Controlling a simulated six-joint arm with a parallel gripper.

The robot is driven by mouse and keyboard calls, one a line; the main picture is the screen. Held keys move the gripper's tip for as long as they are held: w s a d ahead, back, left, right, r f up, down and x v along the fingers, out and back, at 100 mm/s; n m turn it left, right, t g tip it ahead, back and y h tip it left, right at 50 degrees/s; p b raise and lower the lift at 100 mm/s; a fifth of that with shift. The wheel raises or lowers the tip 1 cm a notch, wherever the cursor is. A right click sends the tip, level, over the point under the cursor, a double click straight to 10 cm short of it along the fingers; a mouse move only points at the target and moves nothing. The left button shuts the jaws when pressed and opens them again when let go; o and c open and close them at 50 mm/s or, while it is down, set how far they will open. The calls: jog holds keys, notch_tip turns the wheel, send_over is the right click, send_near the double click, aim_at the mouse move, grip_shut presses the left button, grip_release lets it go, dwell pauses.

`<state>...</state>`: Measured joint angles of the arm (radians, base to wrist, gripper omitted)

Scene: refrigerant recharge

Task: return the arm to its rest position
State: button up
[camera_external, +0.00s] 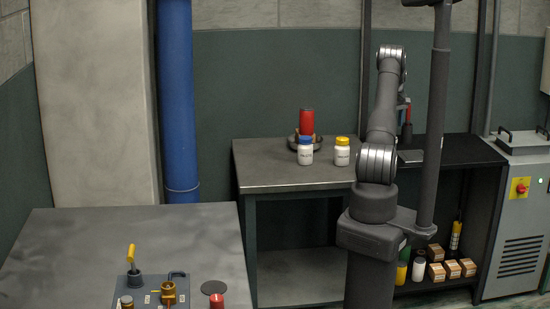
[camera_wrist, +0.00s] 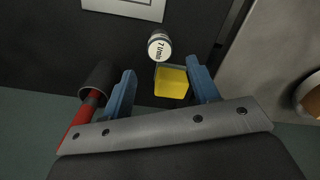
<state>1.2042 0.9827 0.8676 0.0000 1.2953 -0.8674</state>
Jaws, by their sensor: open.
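My gripper (camera_wrist: 160,66) shows in the wrist view as two blue fingers set wide apart. It is open, and I see nothing held between them. Beyond the fingers are a small white-faced cylinder marked "7 l/min" (camera_wrist: 159,46) and a yellow block (camera_wrist: 171,82); their distance from the fingers is unclear. In the external view my arm stands upright between the grey table and the black shelf unit.
A red-handled tool (camera_wrist: 85,112) with a dark end is beside the left finger. The grey table (camera_external: 262,177) carries a blue-capped bottle (camera_external: 305,153), a yellow-capped bottle (camera_external: 342,153) and a red cylinder (camera_external: 307,121). A black shelf unit (camera_external: 470,151) stands right. A blue pipe (camera_external: 177,100) rises left.

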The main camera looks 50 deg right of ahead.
notch_tip(320, 180, down, 9)
jog(key=shift+r, duration=0.15)
notch_tip(320, 180, up, 4)
jog(key=shift+f, duration=0.25)
jog(key=s+a+r, duration=0.2)
jog(key=s+r, duration=0.5)
jog(key=s, duration=0.4)
notch_tip(320, 180, up, 15)
jog(key=w+a+n, duration=0.1)
jog(key=w+a, duration=0.3)
jog(key=w, duration=0.6)
jog(key=w+a+n, duration=0.2)
jog(key=w+a, duration=0.3)
jog(key=w, duration=0.4)
jog(key=shift+w+r, duration=0.35)
jog(key=shift+r, duration=0.1)
jog(key=s+d+m, duration=0.1)
jog(key=s+d, duration=0.3)
jog(key=s, duration=0.5)
jog(key=s+d+m, duration=0.2)
jog(key=s+d, duration=0.3)
jog(key=s, duration=0.5)
jog(key=shift+f, duration=0.1)
